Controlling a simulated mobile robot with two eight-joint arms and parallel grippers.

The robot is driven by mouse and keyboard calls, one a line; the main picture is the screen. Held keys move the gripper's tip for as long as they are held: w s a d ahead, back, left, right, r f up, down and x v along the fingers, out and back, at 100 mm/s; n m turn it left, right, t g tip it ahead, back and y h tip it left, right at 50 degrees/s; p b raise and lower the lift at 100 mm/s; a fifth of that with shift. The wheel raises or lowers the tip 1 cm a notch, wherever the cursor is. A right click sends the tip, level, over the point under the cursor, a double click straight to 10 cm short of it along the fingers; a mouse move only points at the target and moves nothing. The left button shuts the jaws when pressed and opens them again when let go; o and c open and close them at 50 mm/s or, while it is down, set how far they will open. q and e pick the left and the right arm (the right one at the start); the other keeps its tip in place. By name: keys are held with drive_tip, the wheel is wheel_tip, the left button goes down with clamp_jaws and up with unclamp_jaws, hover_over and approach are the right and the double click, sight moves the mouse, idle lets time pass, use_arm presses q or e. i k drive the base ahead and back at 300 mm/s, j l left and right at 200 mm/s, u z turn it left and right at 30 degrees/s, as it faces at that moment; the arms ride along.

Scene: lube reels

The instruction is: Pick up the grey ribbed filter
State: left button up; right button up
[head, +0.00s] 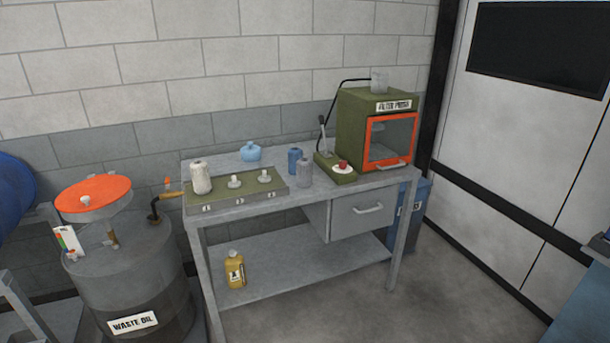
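A grey filter-like canister (304,173) stands upright on the workbench (330,192), just right of a blue canister (294,160). Another grey canister (379,82) stands on top of the green filter press (352,120). A whitish canister (201,177) stands at the left end of the green tray (232,203). The ribbing on each is too small to tell apart clearly. Neither of my grippers is in view.
A light blue rounded object (250,151) sits at the bench's back. A lever base with a red button (343,166) stands beside the press. A waste oil drum (130,275) stands left of the bench. A yellow bottle (235,269) stands on the lower shelf. Floor in front is clear.

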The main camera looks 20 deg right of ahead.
sight(302, 182)
drive_tip(key=i+l+u, duration=0.15)
drive_tip(key=i+l, duration=0.4)
drive_tip(key=i+l+u, duration=0.15)
drive_tip(key=i+l, duration=0.35)
drive_tip(key=l, duration=0.25)
